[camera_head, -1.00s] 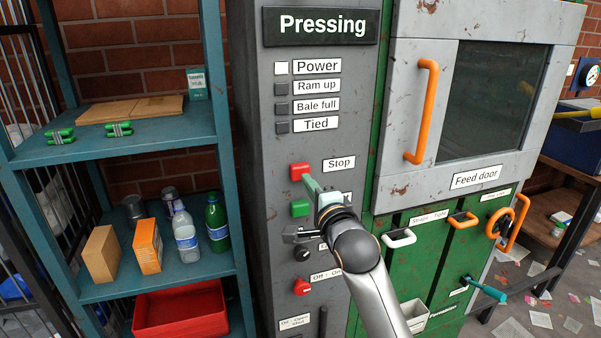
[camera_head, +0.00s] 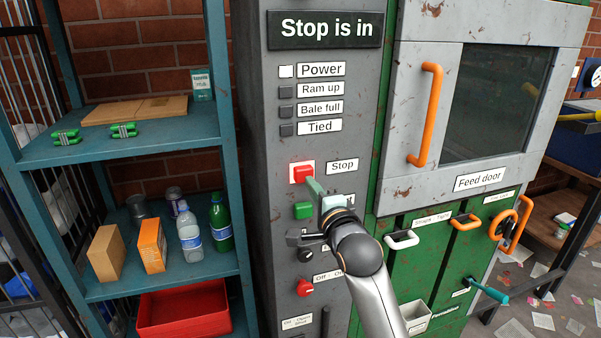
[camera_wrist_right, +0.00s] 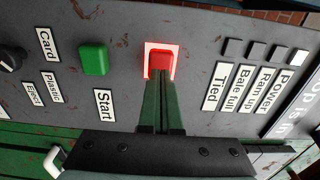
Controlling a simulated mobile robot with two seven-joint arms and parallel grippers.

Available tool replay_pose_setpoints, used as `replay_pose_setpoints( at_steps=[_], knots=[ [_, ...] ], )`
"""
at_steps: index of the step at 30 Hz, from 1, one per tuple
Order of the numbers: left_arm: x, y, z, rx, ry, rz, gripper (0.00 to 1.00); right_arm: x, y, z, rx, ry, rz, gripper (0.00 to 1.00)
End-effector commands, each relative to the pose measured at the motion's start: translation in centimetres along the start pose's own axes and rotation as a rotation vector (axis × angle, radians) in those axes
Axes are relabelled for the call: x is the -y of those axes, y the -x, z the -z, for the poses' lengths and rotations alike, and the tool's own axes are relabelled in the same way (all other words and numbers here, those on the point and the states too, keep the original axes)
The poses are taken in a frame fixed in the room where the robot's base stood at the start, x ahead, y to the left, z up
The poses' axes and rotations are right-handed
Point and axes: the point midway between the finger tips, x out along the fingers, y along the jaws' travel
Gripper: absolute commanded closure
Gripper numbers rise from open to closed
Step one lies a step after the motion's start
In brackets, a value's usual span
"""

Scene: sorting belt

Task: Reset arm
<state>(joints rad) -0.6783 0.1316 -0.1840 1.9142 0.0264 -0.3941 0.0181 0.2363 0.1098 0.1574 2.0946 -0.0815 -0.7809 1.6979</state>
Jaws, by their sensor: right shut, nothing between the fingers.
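My right gripper (camera_head: 312,186) is shut and empty, its fingertips at or very near the red Stop button (camera_head: 303,173) on the grey control panel. In the right wrist view the shut fingers (camera_wrist_right: 160,85) point at the red button (camera_wrist_right: 160,61), whose surround glows red. I cannot tell whether the tips touch it. The green Start button (camera_head: 302,210) is just below, partly close to my gripper. The display (camera_head: 326,30) at the top reads "Stop is in". The Power lamp (camera_head: 286,71) is lit white; the lamps under it are dark. My left gripper is not in view.
The feed door with its orange handle (camera_head: 427,115) is at the right. A blue shelf (camera_head: 180,278) at the left holds bottles, boxes and a red bin (camera_head: 183,310). Papers litter the floor at right.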

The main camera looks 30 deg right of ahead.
Motion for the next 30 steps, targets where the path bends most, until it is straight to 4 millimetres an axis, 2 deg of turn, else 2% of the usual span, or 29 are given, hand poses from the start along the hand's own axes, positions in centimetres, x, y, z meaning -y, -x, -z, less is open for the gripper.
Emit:
replay_pose_setpoints(
  at_steps=[8,11,14,16,18,20,21,23,24,27,30],
  knots=[
    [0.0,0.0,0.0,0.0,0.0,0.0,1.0,-0.4,0.0,-0.1,0.003,0.013,-0.006,1.0],
    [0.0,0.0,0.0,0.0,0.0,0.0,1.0,-2.8,0.4,-0.8,0.025,0.096,-0.043,1.0],
    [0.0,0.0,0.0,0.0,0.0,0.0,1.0,-7.8,1.6,-2.3,0.082,0.282,-0.113,1.0],
    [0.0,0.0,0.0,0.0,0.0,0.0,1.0,-12.5,3.2,-3.7,0.148,0.455,-0.171,1.0],
    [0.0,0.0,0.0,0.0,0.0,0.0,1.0,-17.3,5.5,-5.0,0.23,0.633,-0.221,1.0],
    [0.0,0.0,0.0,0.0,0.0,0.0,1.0,-21.2,7.8,-6.0,0.307,0.78,-0.255,1.0],
    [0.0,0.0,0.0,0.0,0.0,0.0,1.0,-23.7,9.6,-6.6,0.361,0.873,-0.272,1.0],
    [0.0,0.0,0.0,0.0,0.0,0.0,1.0,-27.2,12.5,-7.5,0.448,1.006,-0.292,1.0],
    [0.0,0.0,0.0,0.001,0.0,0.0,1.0,-29.4,14.6,-8.0,0.509,1.09,-0.3,1.0],
    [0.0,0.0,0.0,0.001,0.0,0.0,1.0,-34.0,19.9,-9.1,0.655,1.276,-0.302,1.0],
    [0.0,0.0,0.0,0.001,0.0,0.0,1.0,-37.2,24.6,-9.8,0.781,1.414,-0.287,1.0]
  ],
)
